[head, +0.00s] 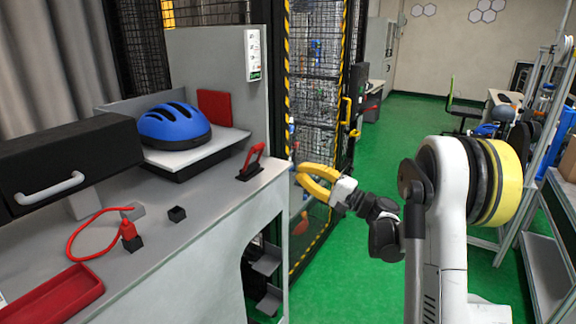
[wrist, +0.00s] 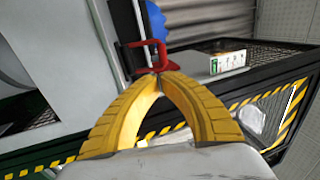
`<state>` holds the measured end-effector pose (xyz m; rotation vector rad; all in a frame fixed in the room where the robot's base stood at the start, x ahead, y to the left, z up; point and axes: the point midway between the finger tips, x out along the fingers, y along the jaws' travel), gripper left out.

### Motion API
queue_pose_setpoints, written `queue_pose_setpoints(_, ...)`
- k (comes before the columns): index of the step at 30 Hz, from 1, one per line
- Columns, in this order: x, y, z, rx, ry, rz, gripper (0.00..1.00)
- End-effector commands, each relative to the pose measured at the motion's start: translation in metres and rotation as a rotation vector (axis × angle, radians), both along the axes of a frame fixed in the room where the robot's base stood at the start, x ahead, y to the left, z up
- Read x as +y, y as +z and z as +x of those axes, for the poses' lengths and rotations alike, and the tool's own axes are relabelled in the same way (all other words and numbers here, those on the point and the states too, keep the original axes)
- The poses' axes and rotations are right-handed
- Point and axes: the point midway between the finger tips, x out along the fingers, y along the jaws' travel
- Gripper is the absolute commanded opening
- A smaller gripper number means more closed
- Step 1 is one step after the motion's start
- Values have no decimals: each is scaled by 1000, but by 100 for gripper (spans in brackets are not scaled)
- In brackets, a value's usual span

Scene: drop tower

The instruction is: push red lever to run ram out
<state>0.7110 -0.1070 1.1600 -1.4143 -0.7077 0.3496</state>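The red lever (head: 253,161) stands on a dark base at the right end of the grey bench. In the wrist view, the red lever (wrist: 147,56) shows just beyond my fingertips. My gripper (head: 299,173) has yellow fingers and is to the right of the lever, just off the bench end, with a gap between them in the head view. In the wrist view the fingertips of my gripper (wrist: 162,78) meet with nothing held between them. I cannot pick out the ram for sure.
A blue helmet (head: 174,126) rests on a pale platform behind the lever. A black box with a white handle (head: 50,188), a red cable (head: 80,236) and a red tray (head: 52,298) are on the bench's left. A yellow-black striped mesh cage (head: 317,90) stands behind my gripper.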

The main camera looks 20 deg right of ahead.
Motion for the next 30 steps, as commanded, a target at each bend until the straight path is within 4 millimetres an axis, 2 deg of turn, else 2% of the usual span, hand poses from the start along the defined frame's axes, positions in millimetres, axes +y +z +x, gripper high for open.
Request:
queue_pose_setpoints(15,65,22,77,1,3,0,0)
queue_pose_setpoints(21,76,28,92,1,2,0,0)
queue_pose_setpoints(30,78,30,95,1,0,-1,0)
